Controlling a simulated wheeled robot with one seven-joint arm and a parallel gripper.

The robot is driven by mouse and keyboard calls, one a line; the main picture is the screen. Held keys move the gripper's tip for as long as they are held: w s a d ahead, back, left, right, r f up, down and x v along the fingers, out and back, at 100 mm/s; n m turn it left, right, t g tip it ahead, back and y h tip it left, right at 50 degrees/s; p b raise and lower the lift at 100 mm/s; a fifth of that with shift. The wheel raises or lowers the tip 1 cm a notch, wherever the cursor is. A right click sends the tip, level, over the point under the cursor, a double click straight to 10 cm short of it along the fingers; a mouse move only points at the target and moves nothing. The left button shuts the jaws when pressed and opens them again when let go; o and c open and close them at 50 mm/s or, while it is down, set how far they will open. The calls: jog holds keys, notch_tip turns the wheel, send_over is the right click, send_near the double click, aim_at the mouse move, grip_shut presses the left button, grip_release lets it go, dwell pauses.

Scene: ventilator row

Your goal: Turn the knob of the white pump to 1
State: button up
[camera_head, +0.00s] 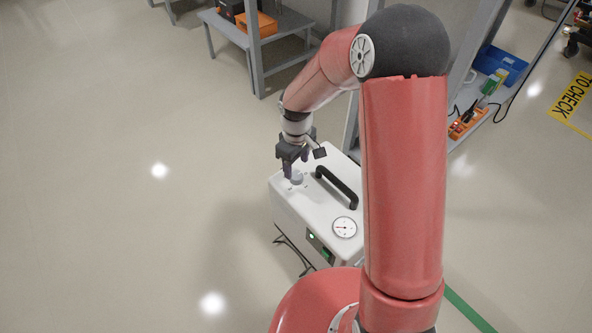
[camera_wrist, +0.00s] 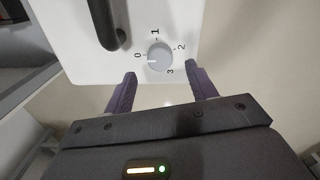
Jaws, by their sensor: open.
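The white pump (camera_head: 290,212) stands on the floor in the head view, below my arm. A small pale line on the knob points left, close to the 0. In the head view the knob (camera_head: 296,178) is partly hidden by my gripper (camera_head: 289,168). My gripper also shows in the wrist view (camera_wrist: 161,72). It is open and empty, its two purple fingers apart, one to each side and a little below the knob in the picture. I see no contact.
A black handle (camera_head: 337,188) rises from the pump's top beside the knob. A round gauge (camera_head: 344,227) and a green-lit panel (camera_head: 320,246) are nearer me. A grey shelf with a blue bin (camera_head: 500,65) stands at the right. The floor at left is clear.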

aim_at(296, 175)
jog(key=shift+f, duration=2.2)
jog(key=c, duration=1)
